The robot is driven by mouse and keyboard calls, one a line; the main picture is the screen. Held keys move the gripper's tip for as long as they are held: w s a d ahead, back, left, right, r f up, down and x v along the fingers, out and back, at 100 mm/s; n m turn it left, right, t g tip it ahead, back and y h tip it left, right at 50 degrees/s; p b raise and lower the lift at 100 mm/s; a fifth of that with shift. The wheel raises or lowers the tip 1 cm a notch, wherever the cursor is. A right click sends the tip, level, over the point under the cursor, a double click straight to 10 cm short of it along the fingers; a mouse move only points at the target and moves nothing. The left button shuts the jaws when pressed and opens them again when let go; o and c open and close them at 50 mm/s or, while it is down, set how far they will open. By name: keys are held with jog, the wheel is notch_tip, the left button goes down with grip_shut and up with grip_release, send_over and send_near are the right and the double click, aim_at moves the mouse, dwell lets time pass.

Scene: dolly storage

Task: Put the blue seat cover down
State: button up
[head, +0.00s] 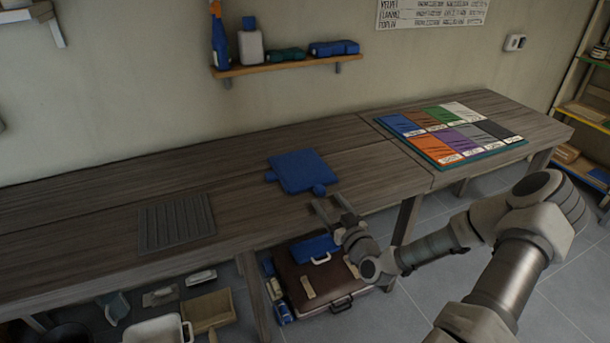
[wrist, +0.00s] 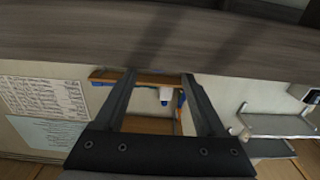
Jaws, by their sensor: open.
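The blue seat cover (head: 302,170) lies flat on the wooden workbench in the head view, with tabs sticking out at its near corners. My gripper (head: 334,204) is open and empty just in front of the cover's near right corner, by the bench's front edge. It looks apart from the cover, though the exact gap is hard to judge. In the wrist view my gripper's two fingers (wrist: 158,76) are spread with nothing between them. The seat cover cannot be made out in that view.
The workbench (head: 108,215) has free room around the cover. A grey slatted mat (head: 177,222) lies left, a colour swatch board (head: 450,134) right. A wall shelf (head: 285,66) holds bottles and blue and green items. A brown case (head: 318,283) stands below the bench.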

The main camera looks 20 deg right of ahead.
aim_at(323, 194)
jog(key=w+b, duration=0.1)
jog(key=w, duration=0.4)
jog(key=shift+w+f+b, duration=0.15)
jog(key=shift+w+b, duration=0.15)
jog(key=shift+w, duration=0.05)
grip_shut()
